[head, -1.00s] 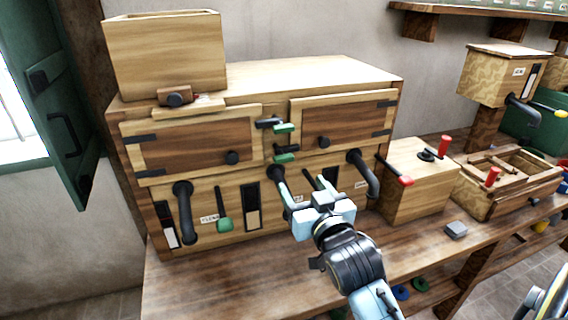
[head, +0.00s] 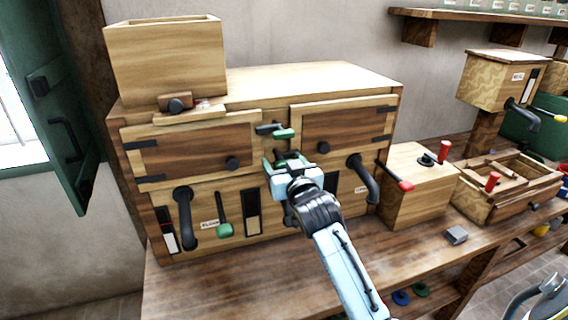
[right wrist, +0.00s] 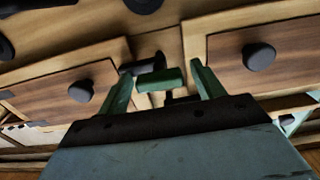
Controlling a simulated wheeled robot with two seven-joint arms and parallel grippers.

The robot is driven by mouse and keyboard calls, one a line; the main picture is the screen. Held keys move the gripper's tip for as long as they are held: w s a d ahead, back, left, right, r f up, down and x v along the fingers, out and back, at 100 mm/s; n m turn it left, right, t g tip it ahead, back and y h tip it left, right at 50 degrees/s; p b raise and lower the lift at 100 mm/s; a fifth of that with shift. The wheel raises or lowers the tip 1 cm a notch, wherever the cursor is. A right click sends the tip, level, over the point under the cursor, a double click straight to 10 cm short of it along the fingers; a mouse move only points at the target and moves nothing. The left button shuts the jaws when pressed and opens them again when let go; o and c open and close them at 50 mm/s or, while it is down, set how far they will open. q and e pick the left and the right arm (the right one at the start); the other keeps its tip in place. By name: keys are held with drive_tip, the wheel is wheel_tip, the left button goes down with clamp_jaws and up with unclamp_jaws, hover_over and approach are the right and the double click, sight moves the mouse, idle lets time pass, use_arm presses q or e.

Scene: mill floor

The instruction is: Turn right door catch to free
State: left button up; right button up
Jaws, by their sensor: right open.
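Two door catches with black bars and green grips sit between the cabinet's doors. The upper catch (head: 284,133) shows clearly beside the left door (head: 195,152). The lower catch, by the right door (head: 345,130), is mostly hidden behind my right gripper (head: 286,160) in the head view. In the right wrist view, which looks upside down, a green grip (right wrist: 160,80) lies between the open fingers of my right gripper (right wrist: 160,82). Clear space shows beside it; I cannot tell whether a finger touches it. My left gripper is out of view.
Round black knobs (head: 232,163) stand out from the doors near the catches. Black bent handles (head: 184,215) and a green-tipped lever (head: 223,228) project from the lower front. A box with a red-knobbed lever (head: 444,150) stands to the right. The bench front is mostly clear.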

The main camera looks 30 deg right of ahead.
drive_tip(key=shift+c, duration=0.2)
drive_tip(key=c, duration=0.9)
drive_tip(key=shift+c, duration=0.2)
drive_tip(key=m+p, duration=0.3)
drive_tip(key=m, duration=0.1)
drive_tip(key=shift+r, duration=0.1)
drive_tip(key=m+p, duration=0.3)
drive_tip(key=shift+d+m, duration=0.15)
drive_tip(key=shift+m, duration=0.25)
drive_tip(key=m+p, duration=0.1)
drive_tip(key=m, duration=0.2)
drive_tip(key=shift+p, duration=0.4)
drive_tip(key=shift+f+m+p, duration=0.25)
drive_tip(key=shift+m+p, duration=0.35)
drive_tip(key=shift+m, duration=0.9)
